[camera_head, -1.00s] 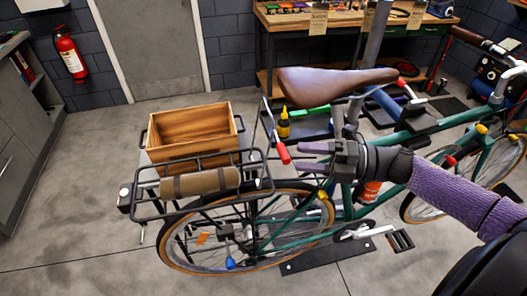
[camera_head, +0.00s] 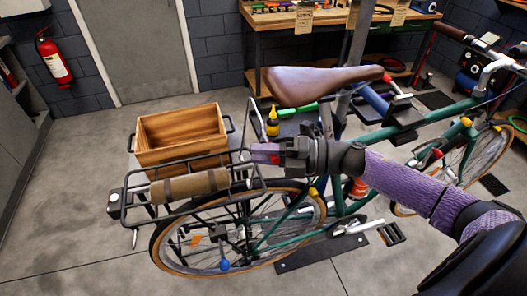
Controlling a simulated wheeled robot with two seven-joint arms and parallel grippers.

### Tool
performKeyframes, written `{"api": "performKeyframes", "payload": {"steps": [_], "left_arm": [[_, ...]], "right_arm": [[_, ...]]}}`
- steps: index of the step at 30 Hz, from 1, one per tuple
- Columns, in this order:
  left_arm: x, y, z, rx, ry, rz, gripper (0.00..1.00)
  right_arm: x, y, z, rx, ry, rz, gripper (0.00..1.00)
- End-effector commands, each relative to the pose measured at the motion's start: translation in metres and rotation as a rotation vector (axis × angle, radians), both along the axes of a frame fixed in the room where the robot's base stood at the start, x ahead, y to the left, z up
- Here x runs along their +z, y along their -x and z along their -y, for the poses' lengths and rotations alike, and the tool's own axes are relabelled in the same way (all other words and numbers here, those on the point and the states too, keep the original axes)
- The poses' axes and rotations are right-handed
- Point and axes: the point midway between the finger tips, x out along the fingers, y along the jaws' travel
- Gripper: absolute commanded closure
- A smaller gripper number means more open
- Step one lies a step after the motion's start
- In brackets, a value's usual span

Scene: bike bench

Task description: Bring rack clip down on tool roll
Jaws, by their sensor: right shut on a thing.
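The tool roll (camera_head: 188,187), a tan rolled bundle with dark straps, lies on the black rear rack (camera_head: 140,205) of the green bicycle. The rack clip (camera_head: 260,117) is a thin raised metal bail with a red grip, standing up at the rack's front end near the saddle. My right gripper (camera_head: 262,153) is at the clip, shut on its red grip, which shows only partly between the purple fingers. The clip stands up and is apart from the tool roll. My left gripper is not in view.
A wooden crate (camera_head: 181,137) stands just behind the rack. The brown saddle (camera_head: 322,82) is above and right of my right gripper. A yellow bottle (camera_head: 273,123) stands beyond it. A workbench (camera_head: 259,51) is at the back. The floor at left is clear.

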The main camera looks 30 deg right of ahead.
Motion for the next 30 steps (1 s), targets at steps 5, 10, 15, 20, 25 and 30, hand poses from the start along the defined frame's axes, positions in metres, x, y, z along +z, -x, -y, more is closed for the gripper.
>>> {"api": "performKeyframes", "payload": {"steps": [5, 10, 15, 20, 25, 30], "left_arm": [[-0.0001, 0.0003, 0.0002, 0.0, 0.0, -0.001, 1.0], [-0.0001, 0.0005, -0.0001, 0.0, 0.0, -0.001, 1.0], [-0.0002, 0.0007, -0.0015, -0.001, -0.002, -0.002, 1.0], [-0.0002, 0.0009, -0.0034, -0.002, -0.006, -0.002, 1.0], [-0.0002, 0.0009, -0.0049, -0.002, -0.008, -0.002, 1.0], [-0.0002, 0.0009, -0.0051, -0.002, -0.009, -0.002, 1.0]], "right_arm": [[-0.0007, 0.0002, 0.0, 0.0, 0.0, -0.001, 1.0], [-0.0009, 0.0003, 0.0001, 0.0, 0.001, -0.002, 1.0], [-0.0011, 0.0004, 0.0, 0.0, 0.001, -0.002, 1.0], [-0.0012, 0.0004, 0.0, 0.0, 0.0, -0.003, 1.0], [-0.0014, 0.0004, 0.0, 0.0, 0.001, -0.003, 1.0], [-0.0015, 0.0004, 0.0, 0.0, 0.001, -0.003, 1.0]]}}
